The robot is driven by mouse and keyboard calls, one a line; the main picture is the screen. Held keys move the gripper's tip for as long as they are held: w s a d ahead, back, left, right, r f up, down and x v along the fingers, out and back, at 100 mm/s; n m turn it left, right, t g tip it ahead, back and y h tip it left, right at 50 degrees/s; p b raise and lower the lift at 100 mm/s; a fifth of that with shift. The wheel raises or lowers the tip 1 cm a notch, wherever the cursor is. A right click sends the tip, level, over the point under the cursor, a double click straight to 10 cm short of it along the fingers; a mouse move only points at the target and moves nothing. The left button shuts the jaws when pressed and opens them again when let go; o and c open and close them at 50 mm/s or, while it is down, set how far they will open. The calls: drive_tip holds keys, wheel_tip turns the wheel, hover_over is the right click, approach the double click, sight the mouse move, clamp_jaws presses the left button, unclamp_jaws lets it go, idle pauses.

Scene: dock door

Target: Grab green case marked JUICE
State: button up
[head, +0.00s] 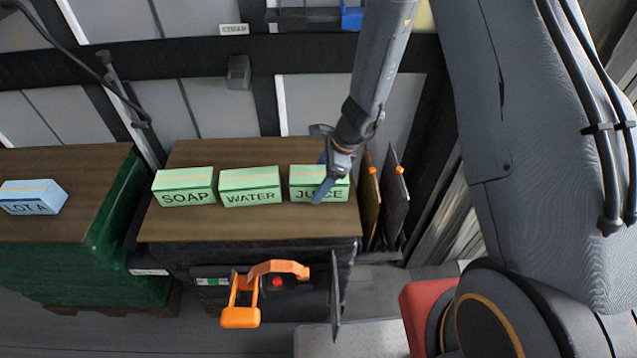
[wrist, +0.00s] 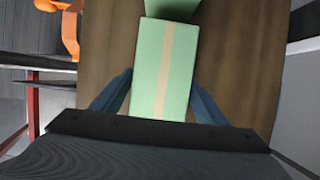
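The green case marked JUICE (head: 306,184) is the rightmost of three green cases on a brown wooden top (head: 250,229). My gripper (head: 324,188) is at this case, and one finger hides part of its label. In the wrist view the green case (wrist: 163,75) with a tan tape strip lies between the two blue fingers of my gripper (wrist: 163,98). The fingers are spread, with a gap on each side of the case. Its label does not show in the wrist view.
The WATER case (head: 250,187) stands close to the left of JUICE, and the SOAP case (head: 184,187) farther left. A blue LOT A case (head: 33,197) lies on another stack at left. An orange handle (head: 262,285) sticks out in front. Upright panels (head: 394,200) stand at right.

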drive_tip(key=c, duration=1.4)
drive_tip(key=shift+c, duration=1)
drive_tip(key=shift+r, duration=0.2)
